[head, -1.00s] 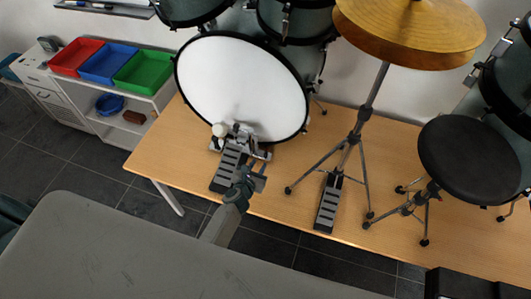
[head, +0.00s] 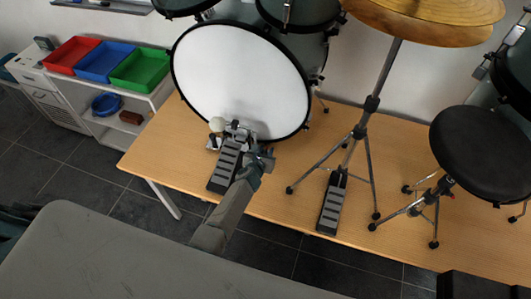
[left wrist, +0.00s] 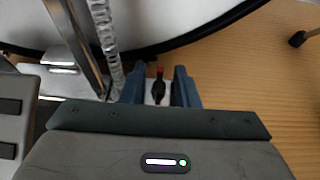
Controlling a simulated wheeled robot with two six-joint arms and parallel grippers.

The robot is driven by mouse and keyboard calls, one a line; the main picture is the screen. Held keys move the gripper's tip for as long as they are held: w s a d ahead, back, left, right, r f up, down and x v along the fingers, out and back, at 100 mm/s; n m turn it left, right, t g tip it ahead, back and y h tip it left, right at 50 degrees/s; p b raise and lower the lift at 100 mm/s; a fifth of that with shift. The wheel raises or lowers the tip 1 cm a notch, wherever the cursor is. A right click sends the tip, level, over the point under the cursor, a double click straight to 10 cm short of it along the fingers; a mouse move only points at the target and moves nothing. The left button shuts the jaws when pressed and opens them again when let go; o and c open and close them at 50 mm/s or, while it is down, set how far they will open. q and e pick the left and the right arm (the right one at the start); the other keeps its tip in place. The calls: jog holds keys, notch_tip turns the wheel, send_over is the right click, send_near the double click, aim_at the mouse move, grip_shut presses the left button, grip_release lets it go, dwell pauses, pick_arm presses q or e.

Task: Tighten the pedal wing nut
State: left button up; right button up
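The bass drum pedal (head: 226,168) stands on the wooden platform against the white bass drum (head: 240,80). My left gripper (head: 263,153) is at the right side of the pedal's upper end. In the left wrist view, my left gripper (left wrist: 158,82) has its two blue-grey fingers apart. A small dark wing nut (left wrist: 158,88) with a red tip shows between them, with a gap on each side. In that view the pedal's footboard (left wrist: 12,118) and a coiled spring (left wrist: 104,35) are to the left. In the head view the wing nut is too small or hidden. My right gripper is not in view.
A cymbal stand with a second pedal (head: 332,205) stands to the right, and a black stool (head: 485,150) beyond it. A white shelf holds red, blue and green bins (head: 140,69) at left. The platform (head: 290,200) between the two pedals is bare.

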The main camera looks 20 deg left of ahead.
pick_arm(q)
grip_shut()
jog(key=m+h+p, duration=0.1)
jog(key=p, duration=0.1)
jog(key=shift+a+r+p, duration=0.1)
jog(key=shift+r+p, duration=0.25)
jog(key=shift+r, duration=0.05)
jog(key=shift+f+m+h+p, duration=0.1)
jog(key=shift+m+h+p, duration=0.3)
jog(key=shift+h, duration=0.2)
jog(key=shift+f+m+g+h, duration=0.2)
jog(key=shift+m+g+h, duration=0.2)
jog(key=shift+m+h, duration=0.25)
grip_release()
jog(key=shift+s, duration=0.1)
